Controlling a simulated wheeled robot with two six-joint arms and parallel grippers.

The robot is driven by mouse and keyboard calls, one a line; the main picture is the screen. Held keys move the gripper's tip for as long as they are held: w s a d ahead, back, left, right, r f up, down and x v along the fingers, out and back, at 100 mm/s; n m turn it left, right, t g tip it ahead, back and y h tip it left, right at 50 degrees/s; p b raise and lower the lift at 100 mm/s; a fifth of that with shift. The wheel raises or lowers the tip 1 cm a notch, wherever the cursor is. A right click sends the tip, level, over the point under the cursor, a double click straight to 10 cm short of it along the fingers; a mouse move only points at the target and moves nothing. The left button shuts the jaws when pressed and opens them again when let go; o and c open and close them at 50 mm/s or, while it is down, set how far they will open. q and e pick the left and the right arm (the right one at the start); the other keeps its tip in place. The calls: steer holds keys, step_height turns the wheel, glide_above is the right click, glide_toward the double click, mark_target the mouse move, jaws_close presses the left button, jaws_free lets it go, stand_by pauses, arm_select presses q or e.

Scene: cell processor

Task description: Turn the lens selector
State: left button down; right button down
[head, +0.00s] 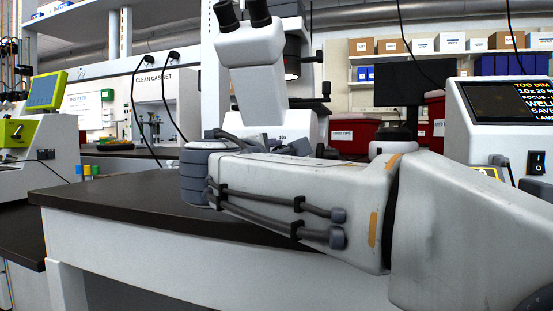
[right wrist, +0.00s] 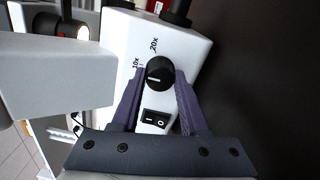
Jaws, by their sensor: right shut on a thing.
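The lens selector is a round black knob (right wrist: 159,69) on the white face of the microscope base (right wrist: 190,50) in the right wrist view. The labels 10x and 20x are printed beside it, and a short white mark shows on the knob. My right gripper (right wrist: 159,76) is shut on the knob, with one purple finger on each side. In the head view the white microscope (head: 250,48) stands at the back of the bench. My right arm hides the knob and the gripper there. My left gripper is in neither view.
A black and white rocker switch (right wrist: 155,118) sits just below the knob. In the head view a monitor (head: 508,100) showing yellow text, including "TOO DIM", stands at right. The dark bench top (head: 110,200) is clear at left.

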steer(key=shift+a+f, duration=0.1)
steer(key=shift+f, duration=0.1)
steer(key=shift+c, duration=2.1)
jaws_free()
steer(key=shift+r, duration=0.1)
steer(key=p+v, duration=0.2)
steer(key=v, duration=0.8)
steer(key=shift+s, duration=0.3)
